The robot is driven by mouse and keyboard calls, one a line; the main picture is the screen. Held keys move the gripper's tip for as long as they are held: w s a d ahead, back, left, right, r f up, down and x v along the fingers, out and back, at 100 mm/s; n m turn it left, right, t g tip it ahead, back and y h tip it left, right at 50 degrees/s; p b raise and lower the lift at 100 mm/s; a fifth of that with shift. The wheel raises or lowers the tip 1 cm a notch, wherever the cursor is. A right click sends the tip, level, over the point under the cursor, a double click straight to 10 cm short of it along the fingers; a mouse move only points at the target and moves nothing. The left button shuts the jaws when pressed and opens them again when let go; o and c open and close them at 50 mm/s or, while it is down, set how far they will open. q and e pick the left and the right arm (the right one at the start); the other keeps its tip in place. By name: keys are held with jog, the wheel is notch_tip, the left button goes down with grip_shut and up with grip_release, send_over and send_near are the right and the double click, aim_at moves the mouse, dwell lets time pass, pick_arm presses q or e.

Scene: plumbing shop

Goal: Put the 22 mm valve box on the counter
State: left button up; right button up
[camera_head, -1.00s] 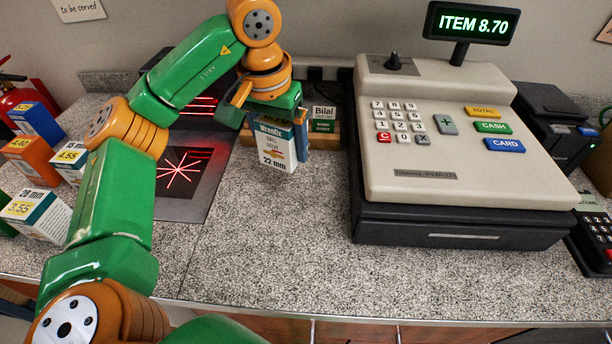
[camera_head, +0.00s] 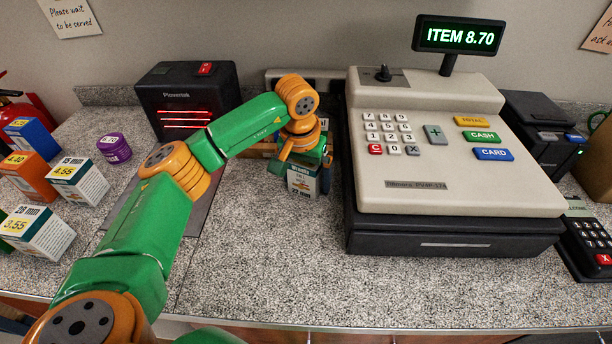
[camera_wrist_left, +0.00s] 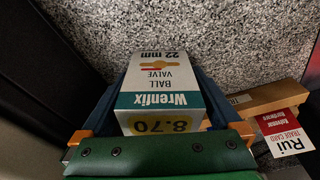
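The 22 mm valve box (camera_head: 302,181), white and teal, is held in my left gripper (camera_head: 304,172) close to the counter (camera_head: 265,245), just left of the cash register. The gripper and wrist hide much of it. In the left wrist view the box (camera_wrist_left: 160,78) shows "Wrenfix", "BALL VALVE", "22 mm" and a yellow 8.70 label. The blue fingers (camera_wrist_left: 161,98) are on both sides of it. I cannot tell whether its bottom touches the counter. My right gripper is not in view.
The cash register (camera_head: 450,150) stands right of the box; its display (camera_head: 459,37) reads ITEM 8.70. A wooden card holder (camera_wrist_left: 268,97) is close beside the box. The scanner (camera_head: 186,100), a purple roll (camera_head: 115,149) and several boxes (camera_head: 78,183) are left. The front counter is clear.

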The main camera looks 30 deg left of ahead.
pick_arm(q)
jog(key=shift+r, duration=0.6)
jog(key=r, duration=0.3)
jog(key=s+r, duration=0.1)
jog(key=r, duration=0.3)
jog(key=s+r, duration=0.1)
jog(key=r, duration=0.3)
